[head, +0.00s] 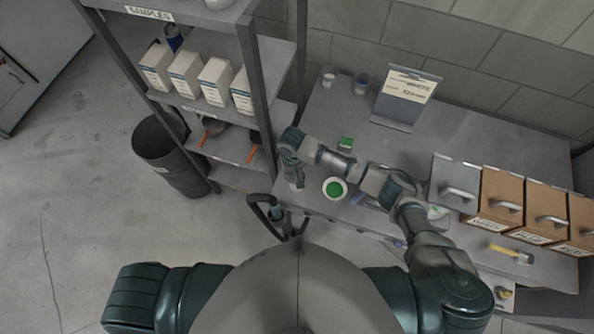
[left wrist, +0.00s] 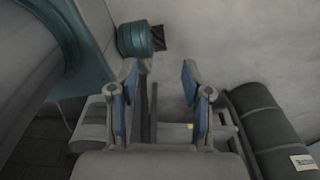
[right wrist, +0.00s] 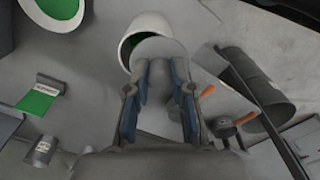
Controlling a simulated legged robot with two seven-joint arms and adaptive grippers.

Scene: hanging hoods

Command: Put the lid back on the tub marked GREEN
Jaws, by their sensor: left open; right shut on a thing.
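A white tub (head: 343,195) with a green round middle stands on the table near its front left. It shows large at the top left of the right wrist view (right wrist: 78,35). My right gripper (head: 296,184), to its left in the head view, is shut on a pale grey disc (right wrist: 160,52), which looks like the lid. Just beyond the disc, a white rounded rim with green inside (right wrist: 147,24) shows; whether it belongs to the held thing I cannot tell. No tub marking is readable. My left gripper (left wrist: 160,85) is open and empty.
A sign stand (head: 398,105), two small cups (head: 361,84) and labelled drawers (head: 500,200) are on the table (head: 455,125). A shelf (head: 250,60) and a dark bin (head: 172,160) stand left. My right arm hides part of the table.

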